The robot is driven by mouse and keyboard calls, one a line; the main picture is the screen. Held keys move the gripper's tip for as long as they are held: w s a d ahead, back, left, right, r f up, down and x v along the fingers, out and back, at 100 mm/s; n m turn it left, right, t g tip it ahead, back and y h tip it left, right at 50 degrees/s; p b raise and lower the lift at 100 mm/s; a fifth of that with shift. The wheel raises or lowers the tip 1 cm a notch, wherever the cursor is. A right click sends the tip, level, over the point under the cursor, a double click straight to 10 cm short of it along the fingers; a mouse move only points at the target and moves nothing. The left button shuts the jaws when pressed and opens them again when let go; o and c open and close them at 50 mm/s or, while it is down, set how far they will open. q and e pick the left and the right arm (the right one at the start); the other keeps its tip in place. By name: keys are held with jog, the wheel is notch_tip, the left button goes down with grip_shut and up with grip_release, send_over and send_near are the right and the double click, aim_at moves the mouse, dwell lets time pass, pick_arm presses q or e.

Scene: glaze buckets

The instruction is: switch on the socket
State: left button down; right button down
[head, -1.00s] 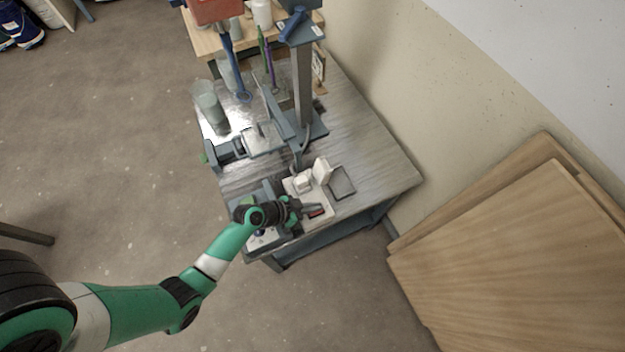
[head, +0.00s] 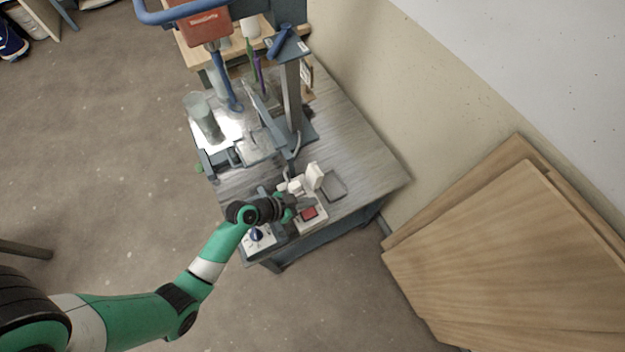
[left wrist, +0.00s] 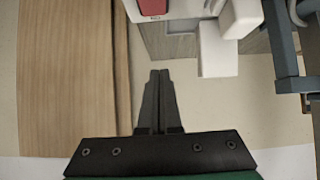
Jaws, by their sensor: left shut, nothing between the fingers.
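The socket is a white unit (head: 311,225) near the front edge of the metal-topped table. A red rocker switch (head: 309,213) sits at its front end and also shows at the top of the left wrist view (left wrist: 152,7). A white upright flap (head: 314,176) stands behind it. My left gripper (head: 291,208) is beside the switch on its left in the head view. In the left wrist view its fingers (left wrist: 160,74) are together and empty, pointing toward the unit, with a gap in the picture between tips and switch. Whether the switch is on cannot be told.
Wooden boards (head: 510,260) lean on the wall at right. The floor at left is mostly clear.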

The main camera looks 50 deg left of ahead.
pick_arm(q)
jog(key=s+r+p, duration=0.4)
jog(key=r, duration=0.1)
jog(key=shift+s+a+r, duration=0.2)
jog(key=shift+a+r, duration=0.15)
jog(key=shift+a, duration=0.1)
jog(key=shift+d, duration=0.1)
